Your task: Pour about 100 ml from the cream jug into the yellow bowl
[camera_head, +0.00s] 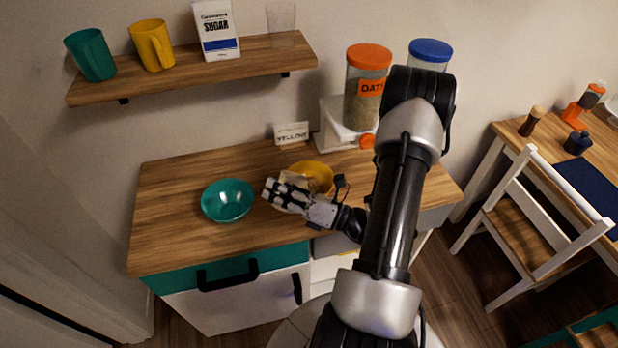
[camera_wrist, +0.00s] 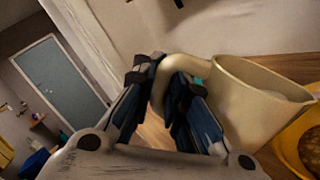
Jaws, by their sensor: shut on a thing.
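The cream jug (camera_wrist: 255,98) is in the wrist view, with its handle between the fingers of my gripper (camera_wrist: 168,80), which is shut on it. The jug's mouth faces right, towards the yellow bowl (camera_wrist: 290,134) at the right edge. The jug looks tilted, but its exact angle is hard to tell. No stream of liquid shows. In the head view my gripper (camera_head: 273,190) partly hides the jug (camera_head: 296,179), which is beside or over the near left side of the yellow bowl (camera_head: 317,166). The bowl holds something brownish; its level is unclear.
A teal bowl (camera_head: 227,200) stands on the wooden counter (camera_head: 165,225) left of my gripper. A shelf (camera_head: 190,66) with mugs hangs above. The counter's left part is clear.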

